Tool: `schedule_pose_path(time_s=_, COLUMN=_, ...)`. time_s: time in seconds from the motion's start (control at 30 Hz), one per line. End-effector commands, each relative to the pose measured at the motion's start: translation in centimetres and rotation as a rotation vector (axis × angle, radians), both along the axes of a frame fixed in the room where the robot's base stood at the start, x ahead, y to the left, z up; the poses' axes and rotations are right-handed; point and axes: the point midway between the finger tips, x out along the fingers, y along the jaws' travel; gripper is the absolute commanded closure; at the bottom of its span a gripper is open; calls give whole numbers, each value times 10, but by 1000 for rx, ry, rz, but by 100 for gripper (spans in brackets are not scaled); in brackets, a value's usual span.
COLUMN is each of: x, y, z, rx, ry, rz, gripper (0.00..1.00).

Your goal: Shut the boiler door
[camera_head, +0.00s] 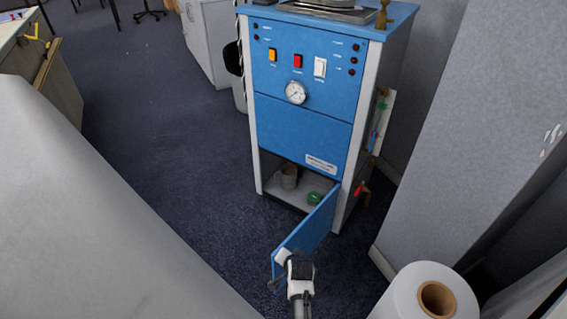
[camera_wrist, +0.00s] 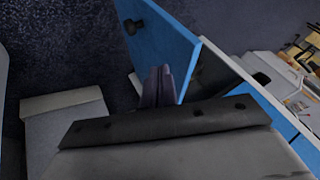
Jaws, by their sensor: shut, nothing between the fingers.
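The blue boiler (camera_head: 305,115) stands upright with its lower compartment exposed. Its door (camera_head: 314,230) is swung open towards me, hinged at the compartment's right side. My gripper (camera_head: 283,262) is shut and empty at the door's free end, overlapping its lower edge in the head view. In the wrist view the closed fingers (camera_wrist: 160,84) are close to the blue door panel (camera_wrist: 163,43), which carries a small dark knob (camera_wrist: 133,27). I cannot tell whether the fingers touch the panel.
A red-handled valve (camera_head: 359,188) sticks out at the boiler's right side. A large white roll (camera_head: 405,295) stands at front right. Dark carpet (camera_head: 195,190) is clear left of the boiler.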

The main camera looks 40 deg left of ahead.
Motion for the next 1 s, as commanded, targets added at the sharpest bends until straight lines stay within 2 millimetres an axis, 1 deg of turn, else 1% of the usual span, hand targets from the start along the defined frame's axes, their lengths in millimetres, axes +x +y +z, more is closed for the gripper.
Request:
schedule_pose_path(time_s=0.03, x=0, y=8, z=2, rx=0, ry=-1, rz=3, gripper=100)
schedule_pose_path(time_s=0.2, x=-1, y=22, z=1, rx=-1, ry=-1, rz=2, gripper=100)
schedule_pose_path(time_s=0.63, x=-1, y=25, z=1, rx=0, ry=0, rz=-2, gripper=100)
schedule_pose_path(time_s=0.77, x=-1, y=29, z=1, rx=-1, ry=-2, rz=-9, gripper=100)
schedule_pose_path(time_s=0.87, x=-1, y=38, z=0, rx=-1, ry=-2, rz=-29, gripper=100)
schedule_pose_path(time_s=1.0, x=-2, y=59, z=-1, rx=-1, ry=-3, rz=-76, gripper=100)
